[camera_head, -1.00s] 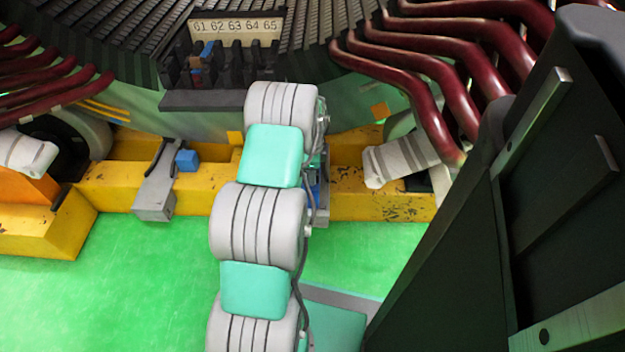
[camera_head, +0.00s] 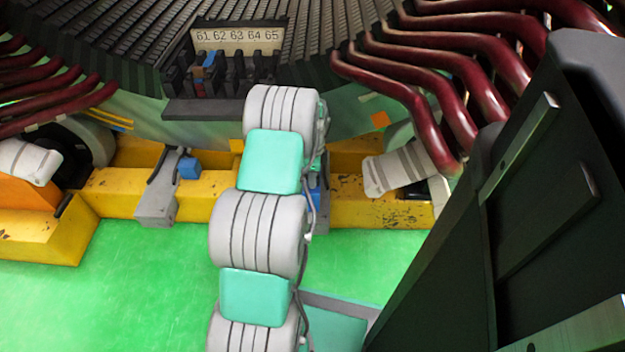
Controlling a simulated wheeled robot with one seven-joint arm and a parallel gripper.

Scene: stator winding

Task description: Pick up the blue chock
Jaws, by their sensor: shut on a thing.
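A small blue block (camera_head: 189,168) sits on a grey bracket (camera_head: 158,205) at the yellow base, left of my arm. Another blue piece (camera_head: 315,190) shows partly behind the right edge of my arm, low by the yellow base. A third small blue piece (camera_head: 209,58) is among the dark slots under the label 61 to 65. I cannot tell which of these is the task's chock. My white and teal arm reaches up the middle of the view. My gripper is hidden behind it, so its jaws and anything in them cannot be seen.
Dark red curved bars (camera_head: 440,85) crowd the upper right, with more at the upper left (camera_head: 60,85). The yellow base (camera_head: 110,190) crosses the view behind my arm. A large dark structure (camera_head: 530,200) fills the right side. The green floor (camera_head: 120,290) is clear at the lower left.

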